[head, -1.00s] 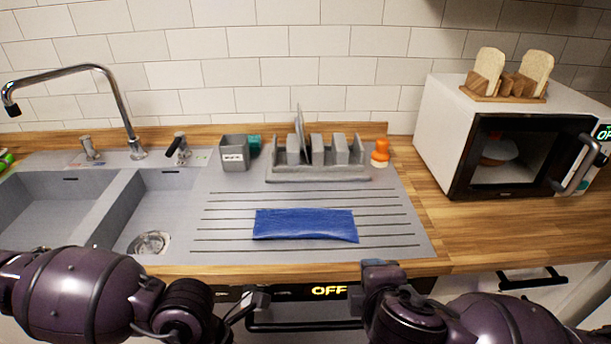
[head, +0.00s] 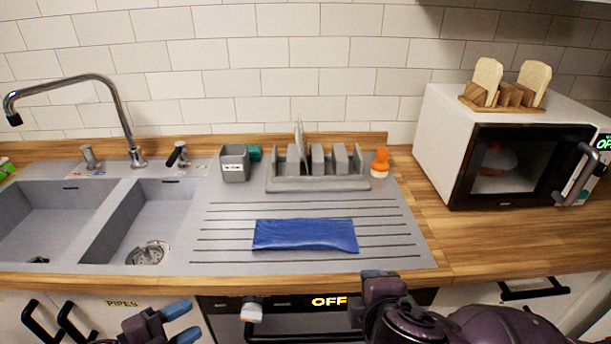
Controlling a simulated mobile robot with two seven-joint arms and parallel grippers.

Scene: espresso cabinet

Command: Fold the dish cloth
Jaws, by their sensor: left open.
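The blue dish cloth (head: 305,235) lies as a narrow, flat strip across the grooved drainboard (head: 215,225) of the sink. It looks folded over, though the layers cannot be told apart. Nothing is touching it. My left gripper (head: 188,319) is low at the bottom left, in front of the counter edge, with its blue fingertips apart and nothing between them. My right gripper (head: 378,278) is at the counter's front edge, right of and below the cloth. It is seen from behind, so its jaws are mostly hidden.
A grey dish rack (head: 318,180) with a plate stands behind the cloth, between a grey holder (head: 234,164) and an orange-topped item (head: 380,160). The sink basins (head: 142,225) and faucet (head: 115,105) are left. A microwave (head: 510,150) carrying a toast rack stands right. Drainboard around the cloth is clear.

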